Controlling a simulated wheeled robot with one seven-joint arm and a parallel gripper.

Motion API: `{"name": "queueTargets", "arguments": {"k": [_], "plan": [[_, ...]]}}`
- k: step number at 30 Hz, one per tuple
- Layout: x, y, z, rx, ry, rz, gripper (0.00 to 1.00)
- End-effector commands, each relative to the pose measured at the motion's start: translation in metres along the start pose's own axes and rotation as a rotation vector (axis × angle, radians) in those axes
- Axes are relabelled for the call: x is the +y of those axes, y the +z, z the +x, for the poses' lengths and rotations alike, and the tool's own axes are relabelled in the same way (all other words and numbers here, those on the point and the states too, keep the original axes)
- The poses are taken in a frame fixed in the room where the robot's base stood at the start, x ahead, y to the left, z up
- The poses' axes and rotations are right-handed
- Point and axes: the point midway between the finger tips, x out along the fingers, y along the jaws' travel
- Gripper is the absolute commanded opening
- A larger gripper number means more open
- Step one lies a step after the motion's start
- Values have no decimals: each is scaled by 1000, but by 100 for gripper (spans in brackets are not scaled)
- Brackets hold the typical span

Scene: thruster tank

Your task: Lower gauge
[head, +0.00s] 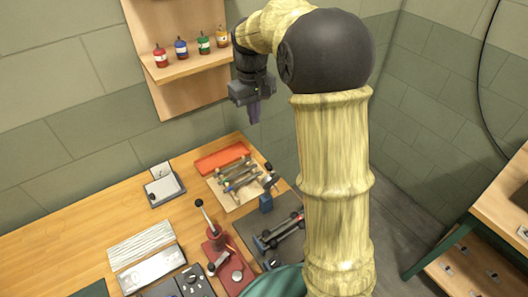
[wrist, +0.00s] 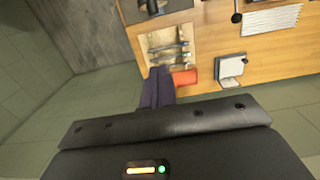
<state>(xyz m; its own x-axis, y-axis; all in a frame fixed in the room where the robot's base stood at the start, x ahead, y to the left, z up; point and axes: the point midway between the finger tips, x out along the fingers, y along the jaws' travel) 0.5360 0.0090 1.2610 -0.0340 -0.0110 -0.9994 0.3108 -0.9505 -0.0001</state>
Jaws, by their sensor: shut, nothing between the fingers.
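My gripper (head: 254,113) hangs from the arm above the far end of the workbench, pointing down, apart from everything on it. It is shut and empty; its dark fingers also show in the wrist view (wrist: 158,86). A small grey device with an upright white plate (head: 163,187), which may be the gauge, sits at the back of the bench, left of the gripper. It also shows in the wrist view (wrist: 231,69), right of the fingers. I cannot make out a dial on it.
A red lever press (head: 217,238) stands nearer the front. A wall shelf (head: 190,66) holds several small bottles. A second table (head: 500,215) stands at right.

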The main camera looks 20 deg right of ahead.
Motion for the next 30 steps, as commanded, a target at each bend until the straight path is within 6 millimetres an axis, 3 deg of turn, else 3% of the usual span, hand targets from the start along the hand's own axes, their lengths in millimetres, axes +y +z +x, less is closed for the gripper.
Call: {"name": "queueTargets", "arguments": {"k": [8,20,30], "plan": [[0,1,27,-5,-2,1,0],[0,1,97,-6,-2,2,0],[0,36,106,-1,0,2,0]]}}
